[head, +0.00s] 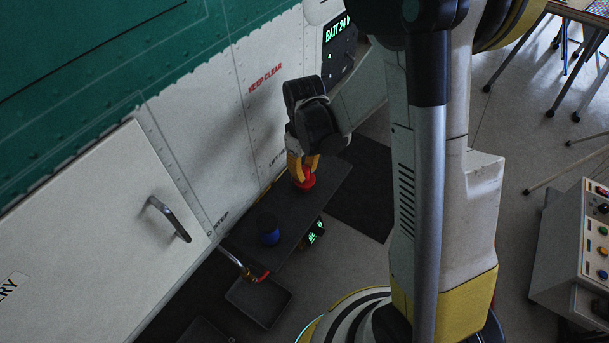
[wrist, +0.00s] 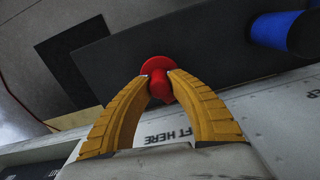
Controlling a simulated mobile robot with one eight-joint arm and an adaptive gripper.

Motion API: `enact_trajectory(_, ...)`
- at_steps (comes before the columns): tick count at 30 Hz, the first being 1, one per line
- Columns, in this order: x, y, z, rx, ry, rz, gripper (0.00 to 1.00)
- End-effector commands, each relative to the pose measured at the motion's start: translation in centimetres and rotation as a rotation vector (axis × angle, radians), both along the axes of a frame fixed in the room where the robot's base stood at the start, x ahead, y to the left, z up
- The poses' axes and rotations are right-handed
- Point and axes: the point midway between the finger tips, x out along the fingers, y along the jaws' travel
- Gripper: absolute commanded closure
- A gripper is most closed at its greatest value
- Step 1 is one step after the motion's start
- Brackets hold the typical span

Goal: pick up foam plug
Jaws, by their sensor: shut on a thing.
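The foam plug (wrist: 158,68) is red, with a round flange and a narrower body. My gripper (wrist: 160,82) has yellow ribbed fingers shut on it, one fingertip on each side of the plug. In the head view the red plug (head: 305,181) shows at the tips of my gripper (head: 303,170), over the far part of a dark shelf (head: 318,200). I cannot tell whether the plug touches the shelf.
A blue and black cylinder (head: 268,232) stands on the shelf's near part. The white and green fuselage wall (head: 215,110) runs along the left. A control cabinet (head: 575,245) stands at right.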

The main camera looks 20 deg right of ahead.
Motion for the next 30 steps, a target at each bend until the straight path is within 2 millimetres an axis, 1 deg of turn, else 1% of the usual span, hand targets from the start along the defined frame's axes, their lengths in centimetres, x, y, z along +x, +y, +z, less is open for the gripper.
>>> enact_trajectory(5,0.0,0.0,1.6,0.0,0.0,0.0,1.0)
enact_trajectory(10,0.0,0.0,4.7,0.0,0.0,0.0,1.0)
enact_trajectory(14,-0.4,-3.2,6.2,0.0,0.0,-0.007,1.0)
enact_trajectory(18,-0.8,-6.6,8.2,0.0,0.0,-0.007,1.0)
enact_trajectory(21,-1.0,-8.6,9.4,0.0,0.0,-0.005,1.0)
enact_trajectory(25,-1.2,-10.4,10.4,0.0,0.0,-0.003,1.0)
enact_trajectory(30,-1.3,-11.5,10.9,0.0,0.0,-0.001,1.0)
